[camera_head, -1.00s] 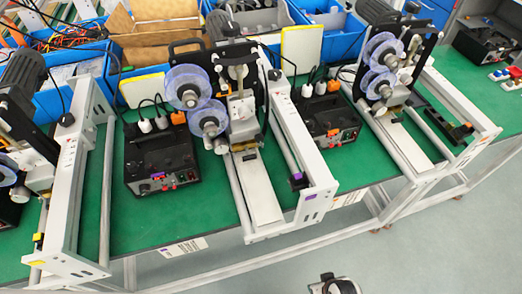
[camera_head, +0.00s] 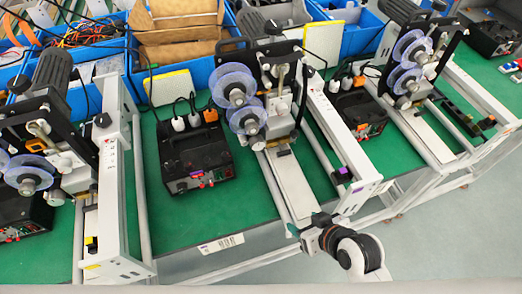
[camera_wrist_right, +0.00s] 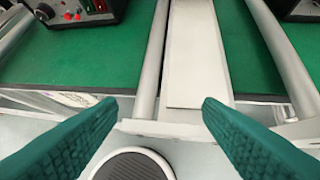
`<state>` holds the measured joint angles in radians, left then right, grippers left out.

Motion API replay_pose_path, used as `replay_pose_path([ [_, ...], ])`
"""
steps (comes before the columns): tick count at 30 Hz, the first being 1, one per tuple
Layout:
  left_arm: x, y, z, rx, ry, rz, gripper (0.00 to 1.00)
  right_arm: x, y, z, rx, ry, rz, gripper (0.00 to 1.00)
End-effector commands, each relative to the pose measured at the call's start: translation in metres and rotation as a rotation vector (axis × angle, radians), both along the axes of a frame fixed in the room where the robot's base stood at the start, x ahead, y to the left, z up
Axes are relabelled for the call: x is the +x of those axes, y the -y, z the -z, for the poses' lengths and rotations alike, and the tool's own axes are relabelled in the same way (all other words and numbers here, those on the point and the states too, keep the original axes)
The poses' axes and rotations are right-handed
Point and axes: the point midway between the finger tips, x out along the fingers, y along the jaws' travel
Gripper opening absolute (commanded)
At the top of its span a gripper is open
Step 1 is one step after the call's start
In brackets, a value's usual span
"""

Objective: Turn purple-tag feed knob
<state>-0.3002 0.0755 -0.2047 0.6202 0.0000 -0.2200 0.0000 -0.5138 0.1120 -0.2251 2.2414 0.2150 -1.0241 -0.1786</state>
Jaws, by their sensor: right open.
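The black control box (camera_head: 196,150) with a purple tag (camera_head: 196,174) and small red knobs stands on the green bench left of the middle machine. I cannot tell which part is the feed knob. Part of a box front (camera_wrist_right: 75,15) with a red-lit switch and small knobs shows at the top left of the right wrist view. A purple-marked block (camera_head: 343,173) sits on the middle machine's right rail. My right gripper (camera_head: 307,226) is at the bench's front edge, by the machine's front end; its teal fingers (camera_wrist_right: 160,105) are open and empty. My left gripper is not in view.
Similar machines stand left (camera_head: 112,190) and right (camera_head: 425,125), the left one with a yellow tag. The white feed plate (camera_head: 285,185) and rails reach the bench's front edge. Blue bins (camera_head: 195,65) line the back. Green bench (camera_head: 205,215) is clear before the box.

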Motion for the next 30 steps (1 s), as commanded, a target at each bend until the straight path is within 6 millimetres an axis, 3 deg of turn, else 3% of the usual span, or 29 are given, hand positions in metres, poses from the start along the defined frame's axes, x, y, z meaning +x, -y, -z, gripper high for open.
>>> replay_pose_path([
  [8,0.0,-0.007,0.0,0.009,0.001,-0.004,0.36,0.034,-0.048,-0.007,0.165,0.24,-0.047,0.6],
  [13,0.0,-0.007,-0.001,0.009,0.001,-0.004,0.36,0.06,-0.077,-0.019,0.303,0.479,0.005,0.6],
  [21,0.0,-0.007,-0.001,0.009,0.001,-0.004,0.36,0.079,-0.075,-0.027,0.376,0.721,0.186,0.6],
  [26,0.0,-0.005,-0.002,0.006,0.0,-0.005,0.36,0.085,-0.073,-0.028,0.376,0.757,0.228,0.6],
  [30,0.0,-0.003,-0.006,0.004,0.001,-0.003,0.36,0.102,-0.078,-0.03,0.378,0.762,0.231,0.6],
])
